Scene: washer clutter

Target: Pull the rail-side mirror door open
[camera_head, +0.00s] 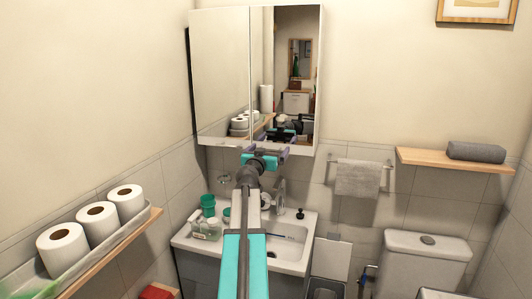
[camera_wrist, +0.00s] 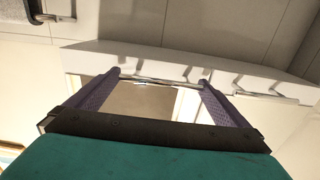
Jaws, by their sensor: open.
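The mirror cabinet has two doors, and both look shut. The rail-side mirror door (camera_head: 285,85) is the right one, nearer the towel rail (camera_head: 362,161); the other mirror door (camera_head: 220,75) is on the left. My gripper (camera_head: 268,147) is at the lower edge of the rail-side door, its purple fingers spread open. In the wrist view my gripper (camera_wrist: 160,78) straddles a stretch of the cabinet's pale lower edge (camera_wrist: 245,78), with mirror surface showing between the fingers. I cannot tell whether a finger touches the door.
Below are a sink (camera_head: 290,255) with a faucet (camera_head: 281,195) and several small bottles and jars. A grey towel (camera_head: 358,178) hangs on the rail. A wooden shelf (camera_head: 420,157) is at right; toilet rolls (camera_head: 97,222) stand at left. Space before the doors holds only my arm.

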